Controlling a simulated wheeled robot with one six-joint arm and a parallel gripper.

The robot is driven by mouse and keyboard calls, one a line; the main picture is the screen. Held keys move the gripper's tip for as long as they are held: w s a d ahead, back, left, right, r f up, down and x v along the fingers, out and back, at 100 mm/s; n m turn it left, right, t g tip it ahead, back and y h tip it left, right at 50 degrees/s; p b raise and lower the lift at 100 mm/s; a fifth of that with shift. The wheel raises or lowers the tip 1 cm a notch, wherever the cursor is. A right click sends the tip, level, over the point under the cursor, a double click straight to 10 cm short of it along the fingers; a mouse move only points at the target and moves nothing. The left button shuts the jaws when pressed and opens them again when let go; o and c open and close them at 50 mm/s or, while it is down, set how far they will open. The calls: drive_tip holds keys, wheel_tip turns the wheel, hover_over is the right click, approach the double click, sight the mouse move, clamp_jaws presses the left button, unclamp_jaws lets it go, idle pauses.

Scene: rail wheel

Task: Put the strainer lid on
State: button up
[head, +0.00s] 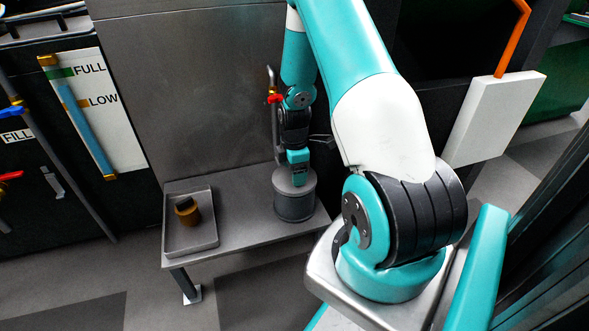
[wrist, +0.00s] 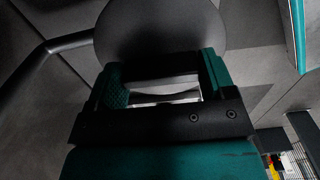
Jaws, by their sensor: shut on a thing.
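The strainer (head: 295,206) is a grey cylinder standing upright on the metal bench. My gripper (head: 299,178) points down right over its top. The lid (head: 283,181) is a grey disc under my gripper, over the strainer's mouth. I cannot tell whether it rests fully on the rim or sits slightly above it. In the wrist view the lid (wrist: 160,28) is a dark round disc beyond the fingers. My gripper (wrist: 162,78) is shut on the lid's handle, with a pale bar visible between the teal fingers. The strainer's inside is hidden.
A shallow grey tray (head: 207,243) lies on the bench to the left, holding a brass-coloured piece (head: 187,212) with a dark top. A pipe with a red valve handle (head: 275,98) rises behind the strainer. The bench (head: 245,222) is clear between tray and strainer.

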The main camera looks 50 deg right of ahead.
drive_tip(key=shift+f+b, duration=0.55)
drive_tip(key=shift+f, duration=0.45)
drive_tip(key=shift+r+p, duration=0.1)
drive_tip(key=shift+p, duration=0.55)
idle(1.1)
drive_tip(key=o, duration=1)
drive_tip(key=shift+o, duration=0.2)
wheel_tip(320, 180, up, 17)
drive_tip(key=p, duration=0.7)
drive_tip(key=shift+r, duration=0.15)
